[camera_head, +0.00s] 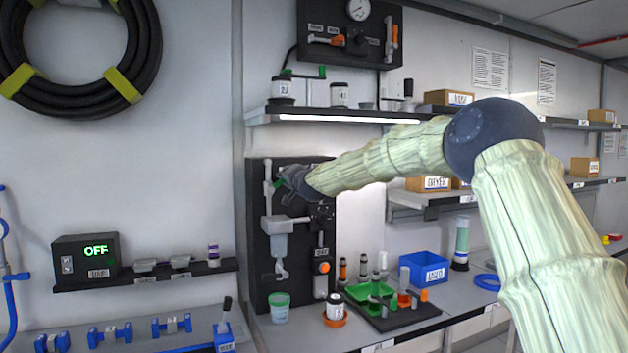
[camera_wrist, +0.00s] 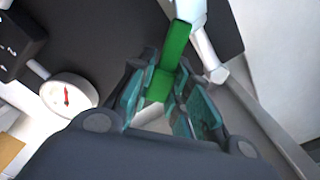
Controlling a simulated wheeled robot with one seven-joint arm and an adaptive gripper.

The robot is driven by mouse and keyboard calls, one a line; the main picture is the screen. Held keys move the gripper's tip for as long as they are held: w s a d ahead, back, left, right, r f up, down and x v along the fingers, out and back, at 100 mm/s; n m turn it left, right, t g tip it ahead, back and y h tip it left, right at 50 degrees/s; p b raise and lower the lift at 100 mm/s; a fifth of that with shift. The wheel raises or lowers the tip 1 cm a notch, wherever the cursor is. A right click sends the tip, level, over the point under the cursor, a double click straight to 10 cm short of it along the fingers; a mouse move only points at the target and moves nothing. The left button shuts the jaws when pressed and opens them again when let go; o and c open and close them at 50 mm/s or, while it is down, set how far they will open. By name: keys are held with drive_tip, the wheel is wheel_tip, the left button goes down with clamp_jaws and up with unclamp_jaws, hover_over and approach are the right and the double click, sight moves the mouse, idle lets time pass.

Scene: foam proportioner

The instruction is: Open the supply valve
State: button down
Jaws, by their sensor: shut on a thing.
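My gripper (camera_head: 283,180) is at the upper left of the black panel (camera_head: 254,235), beside a white pipe (camera_head: 268,180). In the wrist view my gripper (camera_wrist: 166,85) has its fingers closed around a flat green lever (camera_wrist: 176,45). The lever joins the white pipe (camera_wrist: 190,10) at the top of that view. In the head view the lever is hidden behind my gripper. No label for the supply valve can be read.
A round gauge (camera_wrist: 68,95) is left of the fingers in the wrist view. A lit shelf (camera_head: 330,115) with jars is just above my arm. Below are a grey funnel-like unit (camera_head: 277,225), a green-lidded cup (camera_head: 279,308) and a box reading OFF (camera_head: 88,258).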

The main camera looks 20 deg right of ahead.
drive_tip(key=shift+a+r+n, duration=0.25)
drive_tip(key=shift+a+n, duration=0.25)
drive_tip(key=shift+n, duration=0.5)
drive_tip(key=n, duration=0.1)
drive_tip(key=a+r+n, duration=0.1)
drive_tip(key=shift+s+a+n, duration=0.1)
drive_tip(key=shift+a+n, duration=0.05)
drive_tip(key=shift+n, duration=0.15)
drive_tip(key=a+n, duration=0.1)
drive_tip(key=n, duration=0.2)
drive_tip(key=shift+a+r, duration=0.25)
drive_tip(key=shift+a, duration=0.15)
drive_tip(key=shift+s+a+n, duration=0.1)
drive_tip(key=shift+a+n, duration=0.6)
drive_tip(key=shift+n, duration=0.7)
drive_tip(key=c, duration=1.5)
unclamp_jaws()
drive_tip(key=shift+o, duration=0.9)
drive_tip(key=shift+r, duration=0.2)
drive_tip(key=shift+s+r, duration=0.1)
drive_tip(key=s, duration=1.1)
drive_tip(key=shift+s+d, duration=0.4)
drive_tip(key=shift+d, duration=0.05)
